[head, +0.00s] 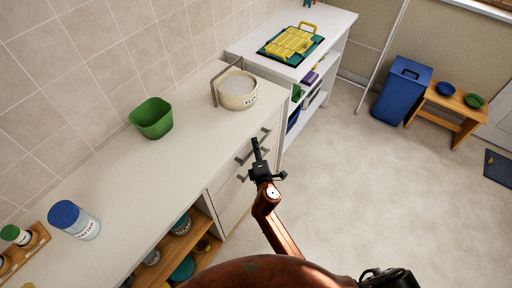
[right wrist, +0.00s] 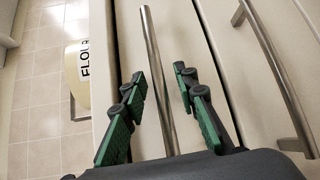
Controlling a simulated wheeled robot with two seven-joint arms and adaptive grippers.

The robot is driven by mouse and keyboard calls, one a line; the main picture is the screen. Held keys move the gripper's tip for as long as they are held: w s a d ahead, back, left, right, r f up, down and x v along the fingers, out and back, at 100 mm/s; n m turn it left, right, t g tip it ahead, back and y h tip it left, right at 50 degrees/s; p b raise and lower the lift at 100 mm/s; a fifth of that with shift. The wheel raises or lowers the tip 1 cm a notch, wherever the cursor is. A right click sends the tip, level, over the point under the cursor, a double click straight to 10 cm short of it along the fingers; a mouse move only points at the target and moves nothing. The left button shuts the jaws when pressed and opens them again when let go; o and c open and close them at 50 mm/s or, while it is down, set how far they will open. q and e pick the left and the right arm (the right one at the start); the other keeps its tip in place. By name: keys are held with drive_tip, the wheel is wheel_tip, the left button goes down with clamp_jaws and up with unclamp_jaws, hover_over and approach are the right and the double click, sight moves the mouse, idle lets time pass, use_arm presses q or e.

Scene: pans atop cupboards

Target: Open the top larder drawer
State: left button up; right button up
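The top larder drawer (right wrist: 182,20) is a pale cream front just under the countertop and looks closed. Its long metal bar handle (right wrist: 157,75) runs through the right wrist view; in the head view the handle (head: 243,158) is partly hidden by my gripper. My right gripper (head: 262,160) is at the drawer front. In the right wrist view its two green-padded fingers (right wrist: 160,92) are spread on either side of the handle, with gaps on both sides. My left gripper is not in view.
A second drawer handle (right wrist: 278,75) lies beside the right finger. On the counter (head: 185,150) above stand a flour pot (head: 238,92), a green bowl (head: 152,118) and a blue-lidded jar (head: 75,220). Open shelves (head: 203,225) adjoin the drawers at left. The floor (head: 345,180) in front is clear.

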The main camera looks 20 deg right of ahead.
clamp_jaws()
idle(0.6)
